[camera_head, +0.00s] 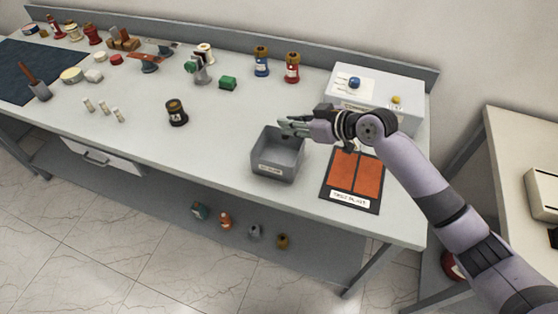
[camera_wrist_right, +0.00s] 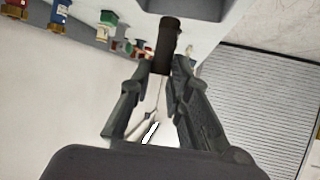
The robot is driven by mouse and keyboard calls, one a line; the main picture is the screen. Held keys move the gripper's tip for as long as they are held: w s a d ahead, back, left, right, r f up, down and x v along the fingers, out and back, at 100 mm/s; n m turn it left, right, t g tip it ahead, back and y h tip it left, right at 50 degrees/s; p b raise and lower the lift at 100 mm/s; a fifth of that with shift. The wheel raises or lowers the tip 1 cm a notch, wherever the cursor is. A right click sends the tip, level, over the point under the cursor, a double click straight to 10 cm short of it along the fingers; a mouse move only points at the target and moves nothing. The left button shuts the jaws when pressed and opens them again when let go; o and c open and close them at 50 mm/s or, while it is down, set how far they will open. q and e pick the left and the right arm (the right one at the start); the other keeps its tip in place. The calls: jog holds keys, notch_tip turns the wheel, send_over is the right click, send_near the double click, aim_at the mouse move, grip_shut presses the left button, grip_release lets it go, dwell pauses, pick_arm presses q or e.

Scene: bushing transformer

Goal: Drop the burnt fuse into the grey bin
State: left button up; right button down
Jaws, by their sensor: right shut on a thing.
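The grey bin (camera_head: 279,169) stands near the front edge of the bench, open at the top with a label on its front. My right gripper (camera_head: 288,126) is over the bin's back rim area. In the right wrist view my gripper (camera_wrist_right: 165,66) is shut on a dark, short cylinder, the burnt fuse (camera_wrist_right: 167,38). The fuse points toward the grey bin (camera_wrist_right: 195,9) at the top of that view. In the head view the fuse is mostly hidden by the fingers. My left gripper is in neither view.
Right of the bin lies an orange two-panel mat (camera_head: 354,172). Behind it is a white box (camera_head: 385,85) with a blue and a yellow knob. A dark spool (camera_head: 177,112) and several small white fuses (camera_head: 103,107) stand to the left.

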jog(key=f+b, duration=0.4)
jog(key=f, duration=0.1)
jog(key=shift+w+a+f, duration=0.1)
jog(key=shift+w+f, duration=0.1)
jog(key=shift+f, duration=0.15)
jog(key=c, duration=1.7)
grip_release()
jog(key=shift+s, duration=0.1)
jog(key=shift+o, duration=1.4)
jog(key=v, duration=1.2)
